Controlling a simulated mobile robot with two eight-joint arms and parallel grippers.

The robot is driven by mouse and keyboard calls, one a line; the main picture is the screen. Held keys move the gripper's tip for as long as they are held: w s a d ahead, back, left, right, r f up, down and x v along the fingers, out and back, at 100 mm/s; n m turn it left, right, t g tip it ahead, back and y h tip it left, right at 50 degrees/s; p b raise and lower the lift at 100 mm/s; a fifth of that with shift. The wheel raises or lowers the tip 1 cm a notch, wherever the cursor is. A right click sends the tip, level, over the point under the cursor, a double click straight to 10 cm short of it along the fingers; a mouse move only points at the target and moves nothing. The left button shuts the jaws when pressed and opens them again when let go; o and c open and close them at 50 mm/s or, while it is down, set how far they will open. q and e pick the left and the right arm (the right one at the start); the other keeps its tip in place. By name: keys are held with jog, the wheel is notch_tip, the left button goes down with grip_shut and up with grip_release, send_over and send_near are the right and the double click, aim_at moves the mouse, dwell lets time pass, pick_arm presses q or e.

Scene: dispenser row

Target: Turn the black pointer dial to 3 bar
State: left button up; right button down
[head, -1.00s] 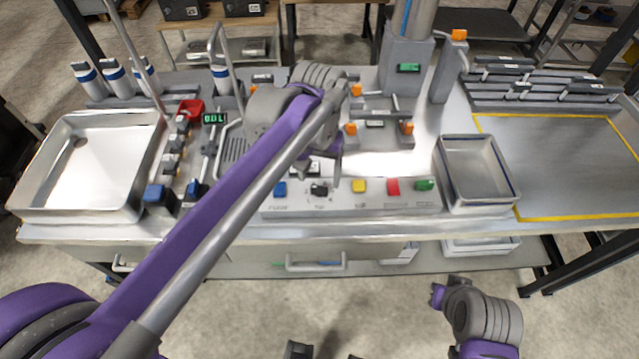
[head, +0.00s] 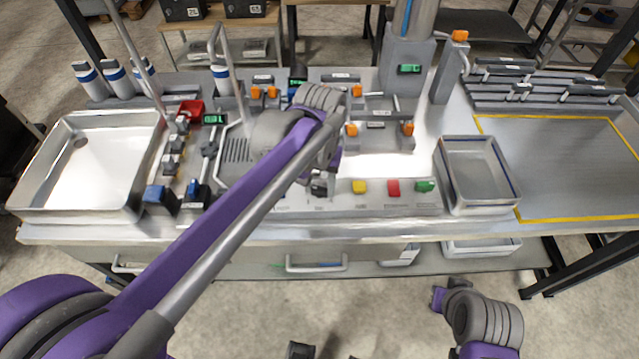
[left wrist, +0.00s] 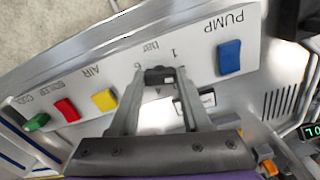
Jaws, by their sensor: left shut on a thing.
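The black pointer dial (left wrist: 160,76) sits on the front of the grey control panel (left wrist: 130,60), at the "bar" label between marks that read like 1 and 6. It shows small in the head view (head: 319,188). My left gripper (left wrist: 159,80) is shut on the dial, one finger on each side, as seen in the left wrist view. Its hand partly covers the dial, so I cannot tell exactly where the pointer stands. My right gripper (head: 438,298) is low at the right, away from the bench; its fingers do not show clearly.
A blue PUMP button (left wrist: 229,57) is beside the dial. Yellow (head: 359,187), red (head: 393,188) and green (head: 424,186) buttons line the panel to the right. A metal tray (head: 475,170) stands right of the panel, and a larger basin (head: 95,165) is at the left.

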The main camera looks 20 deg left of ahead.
pick_arm(q)
grip_shut()
jog(key=shift+m, duration=0.3)
jog(key=m, duration=0.9)
dwell(0.3)
jog(key=o, duration=1.1)
grip_release()
jog(key=shift+r, duration=0.1)
